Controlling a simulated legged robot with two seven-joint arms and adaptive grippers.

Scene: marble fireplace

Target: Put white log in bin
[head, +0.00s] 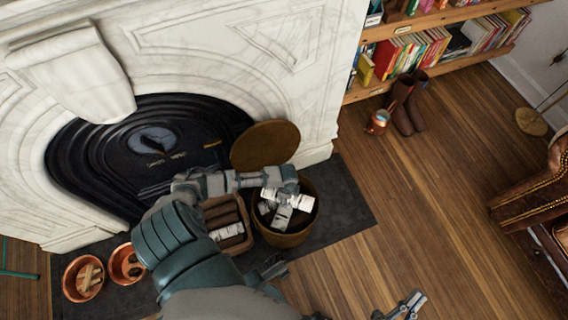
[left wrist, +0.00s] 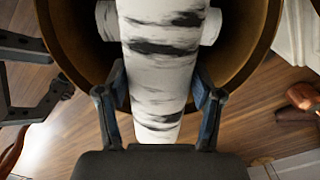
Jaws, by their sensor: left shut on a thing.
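The bin (head: 284,239) is a round brass-coloured bucket on the dark hearth, with white, black-marked logs (head: 282,217) in its mouth. My left gripper (head: 286,183) is over the bin. In the left wrist view the left gripper (left wrist: 160,105) is shut on a white log (left wrist: 158,60), which points into the bin (left wrist: 248,70). Another white log (left wrist: 212,25) lies crosswise behind it. Whether the held log touches the others cannot be told. My right gripper (head: 347,280) is open and empty at the bottom of the head view, apart from the bin.
A crate (head: 243,247) with brown logs and one white log stands left of the bin. A round lid (head: 265,145) leans behind it. Copper bowls (head: 84,278) sit farther left. The marble fireplace (head: 315,110) rises behind.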

